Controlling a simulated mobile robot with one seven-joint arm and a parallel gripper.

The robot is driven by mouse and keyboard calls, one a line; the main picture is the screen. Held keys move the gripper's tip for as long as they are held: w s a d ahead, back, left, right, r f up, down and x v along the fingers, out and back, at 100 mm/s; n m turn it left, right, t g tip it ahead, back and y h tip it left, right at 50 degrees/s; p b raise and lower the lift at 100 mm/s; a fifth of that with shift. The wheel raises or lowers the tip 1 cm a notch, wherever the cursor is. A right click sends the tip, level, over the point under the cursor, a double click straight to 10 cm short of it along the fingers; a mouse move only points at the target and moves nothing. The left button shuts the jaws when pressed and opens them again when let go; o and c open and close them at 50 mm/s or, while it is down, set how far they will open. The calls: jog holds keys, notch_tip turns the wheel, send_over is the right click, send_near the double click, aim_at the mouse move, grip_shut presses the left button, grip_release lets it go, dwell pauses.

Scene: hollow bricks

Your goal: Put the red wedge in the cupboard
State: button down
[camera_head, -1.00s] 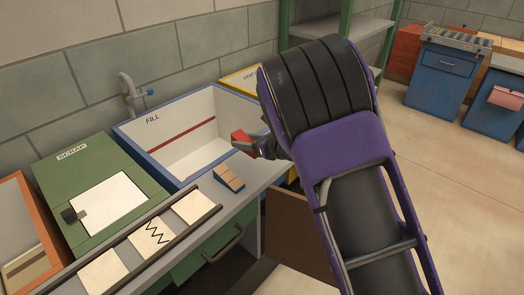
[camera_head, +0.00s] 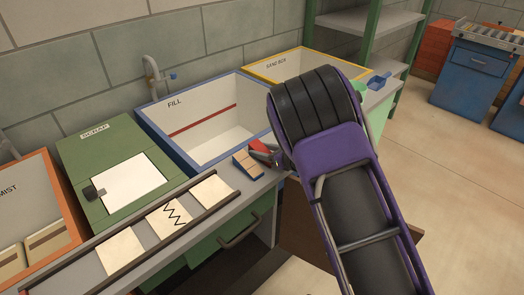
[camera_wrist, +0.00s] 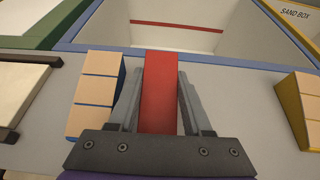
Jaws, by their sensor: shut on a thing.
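The red wedge (camera_head: 258,146) is between the fingers of my gripper (camera_head: 275,157), by the front rim of the FILL basin. In the wrist view the red wedge (camera_wrist: 160,85) stands lengthwise between both fingers (camera_wrist: 160,105), and my gripper is shut on it. I cannot tell whether it touches the grey counter. Under the counter is a green front with a bar handle (camera_head: 239,232), partly in shadow. A brown panel (camera_head: 296,232) stands out beside it, partly behind my arm; it looks like an open cupboard door. The cupboard's inside is not clearly visible.
A tan-topped blue wedge (camera_head: 247,165) lies just left of the red one. A yellow-sided wedge (camera_wrist: 302,105) is at the right in the wrist view. The blue-rimmed FILL basin (camera_head: 207,150), SAND BOX (camera_head: 290,64) and green SCRAP box (camera_head: 105,145) line the wall. Open floor lies right.

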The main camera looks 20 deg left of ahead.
jog(key=shift+f, duration=0.15)
jog(key=c, duration=0.6)
grip_release()
